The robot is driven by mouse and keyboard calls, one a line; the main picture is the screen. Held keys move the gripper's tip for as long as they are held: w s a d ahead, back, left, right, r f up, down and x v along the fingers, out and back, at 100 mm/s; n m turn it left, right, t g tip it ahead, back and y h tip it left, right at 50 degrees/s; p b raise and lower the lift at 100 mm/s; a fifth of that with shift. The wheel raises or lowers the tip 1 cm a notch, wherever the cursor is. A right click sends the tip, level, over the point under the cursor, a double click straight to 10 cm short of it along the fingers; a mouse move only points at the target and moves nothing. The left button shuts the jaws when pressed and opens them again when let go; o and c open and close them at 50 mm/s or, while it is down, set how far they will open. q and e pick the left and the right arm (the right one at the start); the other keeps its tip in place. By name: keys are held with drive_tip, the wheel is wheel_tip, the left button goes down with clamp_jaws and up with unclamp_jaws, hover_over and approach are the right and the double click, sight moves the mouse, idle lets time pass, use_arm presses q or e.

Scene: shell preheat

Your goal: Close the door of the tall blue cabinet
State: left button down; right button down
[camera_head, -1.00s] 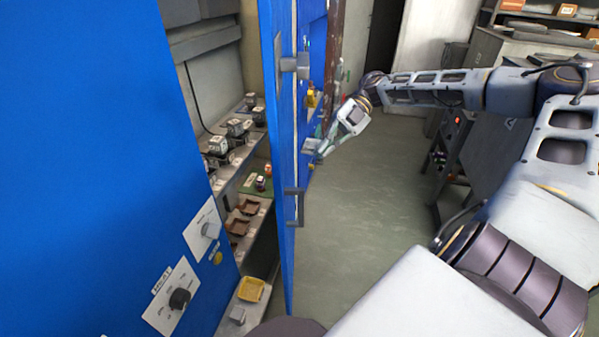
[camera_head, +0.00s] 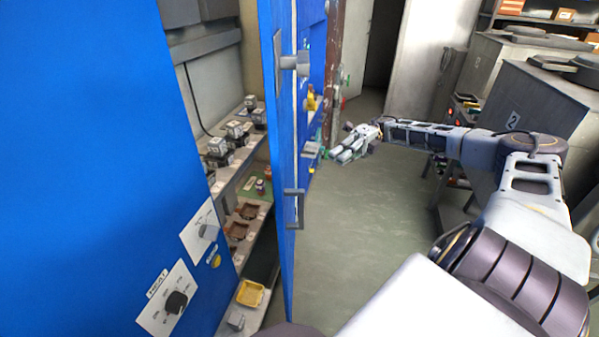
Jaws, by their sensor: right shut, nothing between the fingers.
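The tall blue cabinet (camera_head: 95,130) fills the left of the head view. Its door (camera_head: 283,190) stands open and shows nearly edge-on, with grey handle and latch parts (camera_head: 294,208) on its edge and right face. Through the opening I see shelves inside. My right gripper (camera_head: 338,157) is shut and empty, to the right of the door at about mid-height. In the picture its tips lie close to the door's right side; I cannot tell whether they touch it. My left gripper is not in view.
Shelves in the cabinet hold dark blocks (camera_head: 217,147), brown trays (camera_head: 238,230) and a yellow tray (camera_head: 250,293). The cabinet front carries dials (camera_head: 176,302). Open floor (camera_head: 365,240) lies right of the door. Grey cabinets (camera_head: 520,105) stand at the right.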

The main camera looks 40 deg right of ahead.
drive_tip(key=shift+a, duration=0.15)
idle(0.3)
